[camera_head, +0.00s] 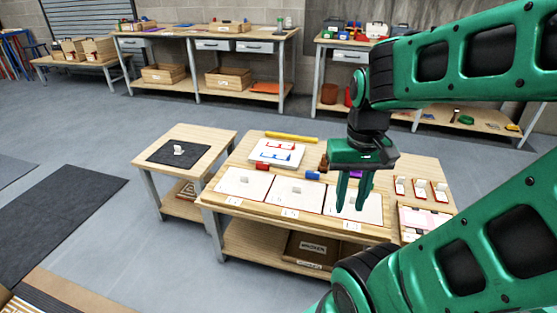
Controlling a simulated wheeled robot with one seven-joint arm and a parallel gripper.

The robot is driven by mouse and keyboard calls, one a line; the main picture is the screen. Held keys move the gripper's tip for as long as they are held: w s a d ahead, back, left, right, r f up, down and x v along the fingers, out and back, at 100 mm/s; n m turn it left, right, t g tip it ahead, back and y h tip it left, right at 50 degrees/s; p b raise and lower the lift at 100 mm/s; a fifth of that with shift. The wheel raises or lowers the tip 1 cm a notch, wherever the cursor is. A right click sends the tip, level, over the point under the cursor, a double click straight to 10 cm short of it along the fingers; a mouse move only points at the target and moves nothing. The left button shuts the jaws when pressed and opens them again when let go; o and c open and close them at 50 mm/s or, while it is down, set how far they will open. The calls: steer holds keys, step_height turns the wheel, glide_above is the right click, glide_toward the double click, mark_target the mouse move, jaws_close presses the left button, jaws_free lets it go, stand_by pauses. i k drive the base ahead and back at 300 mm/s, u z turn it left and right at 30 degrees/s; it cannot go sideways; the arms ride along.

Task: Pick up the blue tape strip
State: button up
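A small blue piece (312,175), which looks like the blue tape strip, lies on the wooden table (232,203) along the back edge of the white panels. A red piece (262,167) lies to its left. A purple piece (355,174) is to its right, partly hidden by my gripper. My gripper (351,208) points down over the right-hand panel, to the right of the blue piece. Its two green fingers are apart with nothing seen between them. I cannot tell its exact height above the table.
Three white panels (297,193) lie in a row on the table. A sheet with red and blue marks (277,152) and a yellow bar (291,137) lie behind. Small red-and-white blocks (420,190) stand at right. A side table (215,139) with a dark mat stands left.

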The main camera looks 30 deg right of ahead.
mark_target(272, 155)
steer(key=z, duration=0.05)
steer(key=i, duration=1)
steer(key=u, duration=0.05)
